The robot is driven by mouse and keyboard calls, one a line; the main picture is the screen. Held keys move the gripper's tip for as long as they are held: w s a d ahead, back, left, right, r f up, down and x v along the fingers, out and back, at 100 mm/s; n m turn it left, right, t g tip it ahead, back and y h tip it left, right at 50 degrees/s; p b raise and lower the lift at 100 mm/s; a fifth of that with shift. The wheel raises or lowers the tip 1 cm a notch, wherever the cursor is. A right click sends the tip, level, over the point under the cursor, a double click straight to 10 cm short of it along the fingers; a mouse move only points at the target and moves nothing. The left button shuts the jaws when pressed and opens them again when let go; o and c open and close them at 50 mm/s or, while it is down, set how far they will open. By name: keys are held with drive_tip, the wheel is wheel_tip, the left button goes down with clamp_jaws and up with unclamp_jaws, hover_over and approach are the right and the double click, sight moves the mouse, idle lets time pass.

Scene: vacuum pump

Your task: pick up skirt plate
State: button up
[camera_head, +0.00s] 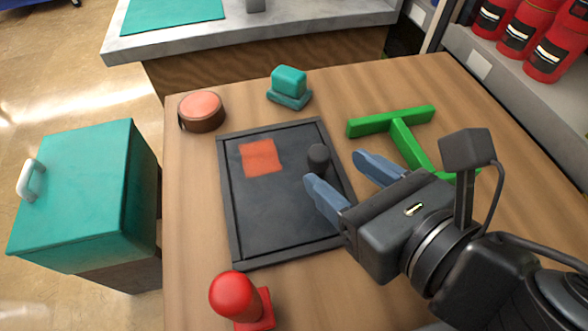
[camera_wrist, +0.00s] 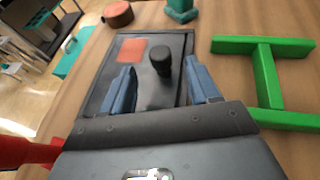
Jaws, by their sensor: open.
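A dark grey flat plate (camera_head: 270,220) lies on the wooden table inside a raised dark rim. It has an orange square (camera_head: 261,158) and an upright black knob (camera_head: 319,158) near its right side. I take this to be the skirt plate, though no label shows. In the wrist view the knob (camera_wrist: 162,62) appears between the two blue fingers. My gripper (camera_head: 335,170) is open and empty, above the right part of the plate, with its fingertips close to the knob. I cannot tell whether the fingers overlap the knob in height.
A green I-shaped piece (camera_head: 400,135) lies right of the plate, partly behind my gripper. A red knobbed piece (camera_head: 238,297) stands at the front. A brown disc with an orange top (camera_head: 201,108) and a teal block (camera_head: 288,85) are behind. A teal box (camera_head: 75,190) stands left of the table.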

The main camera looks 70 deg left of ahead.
sight(323, 156)
drive_tip(key=x, duration=0.2)
drive_tip(key=p+x, duration=0.1)
drive_tip(key=x, duration=0.2)
drive_tip(key=shift+a+r, duration=0.1)
drive_tip(key=shift+a, duration=0.3)
drive_tip(key=shift+c, duration=0.4)
clamp_jaws()
